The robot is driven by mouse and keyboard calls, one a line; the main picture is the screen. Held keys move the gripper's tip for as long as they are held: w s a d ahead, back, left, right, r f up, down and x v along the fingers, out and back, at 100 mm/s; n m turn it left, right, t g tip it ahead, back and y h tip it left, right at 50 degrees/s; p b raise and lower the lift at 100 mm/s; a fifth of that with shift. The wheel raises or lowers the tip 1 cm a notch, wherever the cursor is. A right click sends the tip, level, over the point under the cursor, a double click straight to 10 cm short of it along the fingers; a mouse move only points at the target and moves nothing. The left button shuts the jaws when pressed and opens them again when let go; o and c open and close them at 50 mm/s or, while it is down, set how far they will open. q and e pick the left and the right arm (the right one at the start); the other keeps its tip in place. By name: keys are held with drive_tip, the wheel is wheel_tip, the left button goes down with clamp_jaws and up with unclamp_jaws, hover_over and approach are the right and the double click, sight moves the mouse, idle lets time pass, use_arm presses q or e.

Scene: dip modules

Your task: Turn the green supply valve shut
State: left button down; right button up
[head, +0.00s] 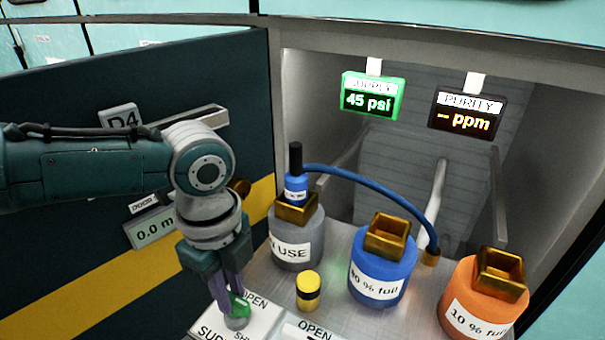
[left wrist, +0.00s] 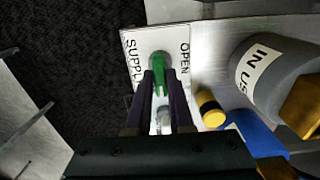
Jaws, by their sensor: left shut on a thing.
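The green supply valve handle (head: 240,306) sits on a white plate marked OPEN and SUPPLY (head: 250,322) at the lower middle of the head view. It also shows in the left wrist view (left wrist: 161,68), lying between the words SUPPLY and OPEN. My left gripper (head: 228,300) reaches down from above and is shut on the handle, with its purple fingers on either side (left wrist: 161,90). The fingers hide part of the handle and the SHUT lettering. The green-lit SUPPLY display (head: 372,97) reads 45 psi. My right gripper is in neither view.
A yellow-and-black knob (head: 308,291) stands close right of the plate. Behind are a grey IN USE canister (head: 294,240) with a blue hose (head: 385,190), a blue canister (head: 378,280) and an orange canister (head: 480,308). The PURITY display (head: 466,112) shows dashes. A dark door (head: 90,270) stands left.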

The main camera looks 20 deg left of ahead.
sight(232, 297)
use_arm(q)
drive_tip(key=shift+d, duration=0.1)
drive_tip(key=c, duration=0.8)
unclamp_jaws()
wheel_tip(232, 297, up, 10)
drive_tip(key=p, duration=0.3)
